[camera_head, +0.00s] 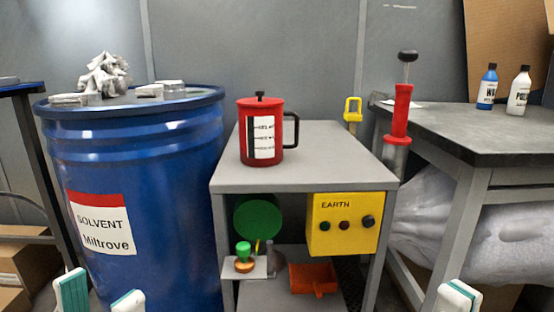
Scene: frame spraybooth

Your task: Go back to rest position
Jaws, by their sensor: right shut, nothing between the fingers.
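My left gripper (99,297) shows at the bottom left edge, in front of the blue drum. Its two pale fingertips with green pads stand apart, with nothing visible between them. My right gripper (459,298) shows at the bottom edge right of centre, in front of the right-hand table. Only its pale fingertips show, closed together and empty. Both grippers are low in the view and apart from the objects around them. The rest of both arms is out of view.
A blue solvent drum (160,190) stands at left. A grey cart (320,160) in the middle carries a red pot (261,135) and a yellow EARTH box (343,224). A dark-topped table (460,130) stands at right, with a red-handled tool (400,112) at its left edge.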

